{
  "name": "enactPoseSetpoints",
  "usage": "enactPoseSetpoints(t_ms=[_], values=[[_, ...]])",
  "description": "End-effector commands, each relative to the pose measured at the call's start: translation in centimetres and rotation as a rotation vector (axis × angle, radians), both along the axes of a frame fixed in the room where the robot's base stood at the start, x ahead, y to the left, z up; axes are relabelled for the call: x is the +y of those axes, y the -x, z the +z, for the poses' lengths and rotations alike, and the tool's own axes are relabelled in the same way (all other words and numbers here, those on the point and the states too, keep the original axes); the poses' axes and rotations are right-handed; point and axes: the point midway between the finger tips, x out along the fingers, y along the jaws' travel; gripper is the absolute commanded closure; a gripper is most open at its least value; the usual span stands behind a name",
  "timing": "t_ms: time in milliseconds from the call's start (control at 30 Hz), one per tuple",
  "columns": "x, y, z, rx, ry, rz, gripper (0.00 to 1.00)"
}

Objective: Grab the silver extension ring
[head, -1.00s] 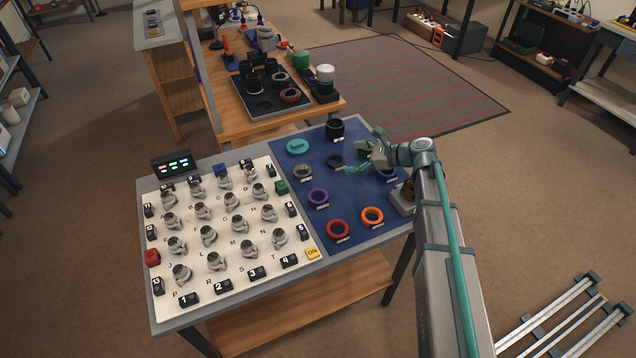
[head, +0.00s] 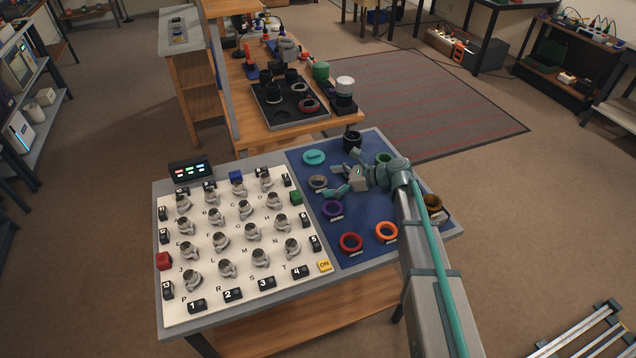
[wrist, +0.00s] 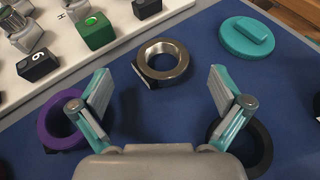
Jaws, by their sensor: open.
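The silver extension ring (wrist: 178,57) lies flat on the blue mat, ahead of my gripper in the wrist view, between the lines of its two fingers. It also shows in the head view (head: 318,181), with a small label at its edge. My gripper (wrist: 160,98) is open and empty, its fingers spread wider than the ring. The ring sits beyond the fingertips, not touched. In the head view my gripper (head: 341,181) is just right of the ring, pointing left toward it.
A purple ring (wrist: 60,125) lies by the left finger and a black ring (wrist: 245,148) is partly hidden by the right finger. A teal cap (wrist: 247,38) lies at the upper right. A board with knobs and a green block (wrist: 96,31) borders the mat.

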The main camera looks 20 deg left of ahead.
Motion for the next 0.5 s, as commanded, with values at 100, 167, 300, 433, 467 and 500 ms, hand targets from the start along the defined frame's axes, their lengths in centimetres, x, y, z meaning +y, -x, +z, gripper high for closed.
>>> enactPoseSetpoints(t_ms=[100,167,300,433,467,500], values=[[1.7,0.1,-0.6,0.002,0.0,0.001,0.0],[2.4,0.2,-0.8,0.002,0.0,0.001,0.0],[3.0,0.3,-1.2,0.0,0.0,0.0,0.0],[3.0,0.3,-1.2,0.0,0.0,0.0,0.0],[3.0,0.3,-1.2,0.0,0.0,0.0,0.0],[3.0,0.3,-1.2,0.0,0.0,0.0,0.05]])
